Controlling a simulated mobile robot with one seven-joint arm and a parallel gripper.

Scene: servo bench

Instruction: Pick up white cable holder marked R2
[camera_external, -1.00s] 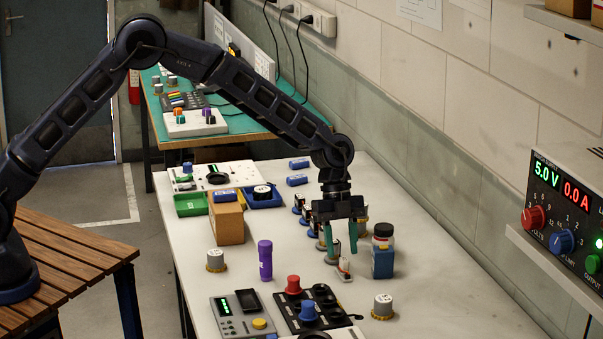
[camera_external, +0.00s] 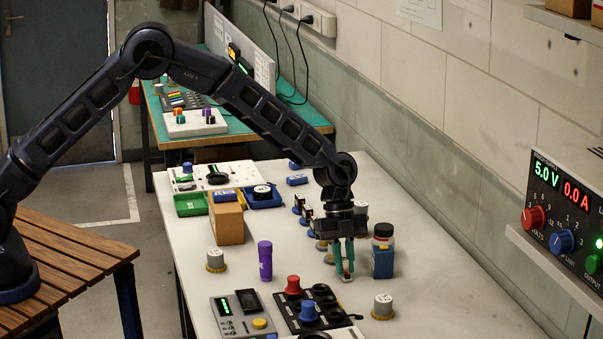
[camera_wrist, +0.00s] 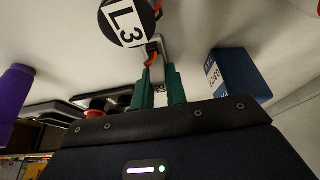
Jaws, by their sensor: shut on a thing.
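The white cable holder (camera_wrist: 159,75) stands between my green fingers in the wrist view, with a small label partly showing between them and a dark, orange-wired part at its far end. In the external view my gripper (camera_external: 344,272) points down at the bench top and mostly hides the holder; only its pale base (camera_external: 347,280) shows below the fingertips. My gripper in the wrist view (camera_wrist: 160,88) is shut on the holder, one finger on each side. The holder still appears to be at bench level.
A round cap marked L3 (camera_wrist: 127,22) lies just beyond the holder. A knob panel (camera_external: 325,296) and purple cylinder (camera_external: 265,261) stand left.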

